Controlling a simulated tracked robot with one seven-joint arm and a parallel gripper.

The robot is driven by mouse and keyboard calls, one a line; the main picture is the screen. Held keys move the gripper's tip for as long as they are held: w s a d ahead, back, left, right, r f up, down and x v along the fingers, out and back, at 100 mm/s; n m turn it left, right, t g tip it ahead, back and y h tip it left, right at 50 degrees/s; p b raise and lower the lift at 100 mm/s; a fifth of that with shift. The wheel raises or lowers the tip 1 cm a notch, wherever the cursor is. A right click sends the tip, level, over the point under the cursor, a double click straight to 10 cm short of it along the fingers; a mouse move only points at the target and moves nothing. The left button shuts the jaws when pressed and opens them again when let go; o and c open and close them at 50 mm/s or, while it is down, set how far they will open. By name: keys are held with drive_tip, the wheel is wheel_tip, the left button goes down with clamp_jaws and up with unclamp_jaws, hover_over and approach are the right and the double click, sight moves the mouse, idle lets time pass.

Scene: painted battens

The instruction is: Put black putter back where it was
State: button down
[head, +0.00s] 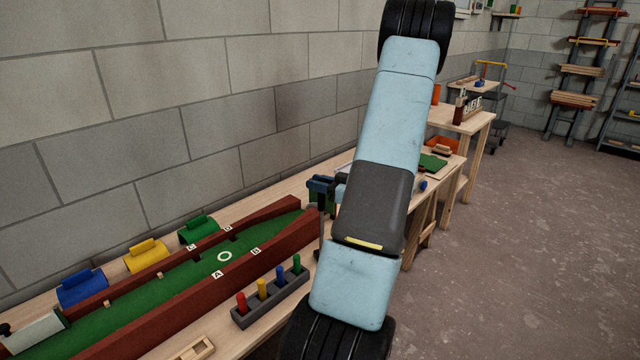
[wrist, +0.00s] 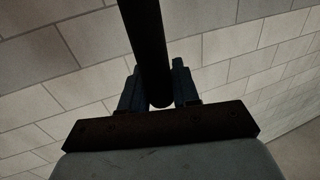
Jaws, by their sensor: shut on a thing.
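The black putter's dark shaft (wrist: 146,45) runs between my gripper's fingers (wrist: 157,88) in the wrist view, its rounded end showing by the finger bases. In the head view my gripper (head: 321,184) is small and dark blue, left of my arm, above the far end of the putting lane. It is shut on the putter. A thin dark length of the shaft (head: 321,238) hangs below it, near the lane's right wall. The putter's head cannot be made out, and my arm hides part of the bench behind.
The green lane (head: 150,305) with red-brown walls lies on the wooden bench along the block wall. Blue (head: 82,288), yellow (head: 147,256) and green (head: 198,230) pieces stand behind it. A grey rack (head: 270,300) with several coloured pegs stands in front. More benches lie beyond my arm.

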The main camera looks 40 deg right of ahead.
drive_tip(key=shift+f, duration=0.1)
drive_tip(key=c, duration=0.8)
unclamp_jaws()
drive_tip(key=v, duration=1.2)
drive_tip(key=shift+s, duration=0.1)
